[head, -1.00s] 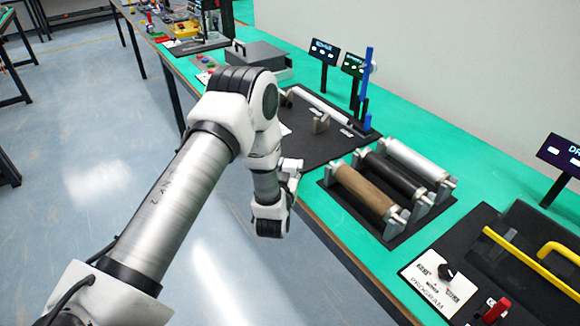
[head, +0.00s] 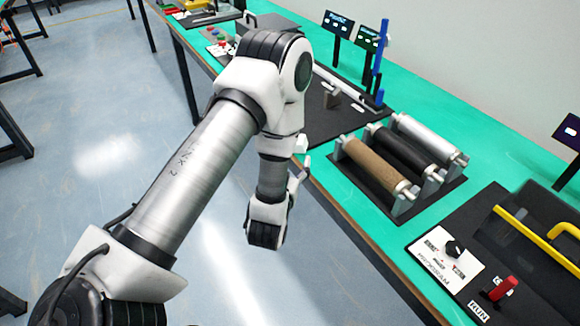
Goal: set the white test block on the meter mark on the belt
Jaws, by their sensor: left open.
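My left arm comes in from the lower left, bends at a raised elbow and hangs down in front of the bench edge. My left gripper (head: 300,178) is small and partly hidden behind the wrist; it is open, with nothing visible in it. It is over the floor side of the bench edge, apart from the rollers. I cannot make out the white test block, the belt or its meter mark. My right gripper is out of view.
Three rollers, brown (head: 375,166), black (head: 395,156) and silver (head: 428,138), rest in stands on the green bench (head: 340,203). A control panel with a black knob (head: 453,249) and red switch (head: 503,288) lies at the lower right. Small displays (head: 337,24) stand behind. Open floor (head: 110,150) is left.

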